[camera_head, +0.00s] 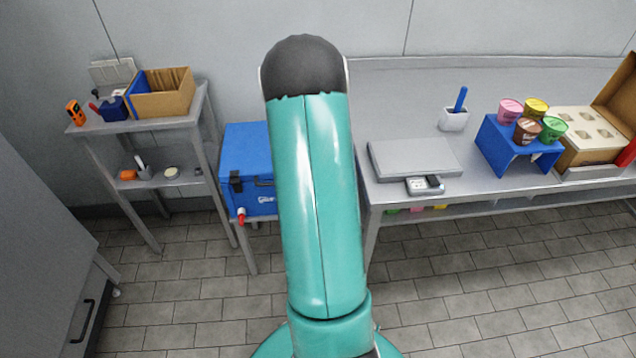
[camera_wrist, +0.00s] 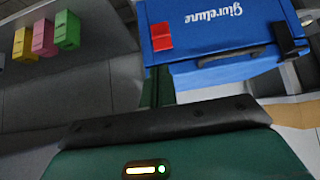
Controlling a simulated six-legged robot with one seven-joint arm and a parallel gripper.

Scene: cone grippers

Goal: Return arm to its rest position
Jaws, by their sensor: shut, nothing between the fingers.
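My teal arm (camera_head: 320,190) rises in the middle of the head view, with a dark rounded joint (camera_head: 303,66) at its top. It is folded upright in front of the room. My gripper's fingers do not show in the head view, and I cannot make them out in the wrist view. The wrist view looks toward the blue cooler box (camera_wrist: 215,25), with a dark green part of my own body (camera_wrist: 185,155) filling the bottom. That part has a black edge and a small lit indicator.
The cooler box (camera_head: 245,162) stands between a side shelf (camera_head: 140,125) and a long metal bench (camera_head: 400,205). The bench holds a scale (camera_head: 415,158), a blue stand (camera_head: 495,142) with several cups, and an open carton (camera_head: 595,135). A grey cabinet (camera_head: 45,260) is at left. Tiled floor lies clear at right.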

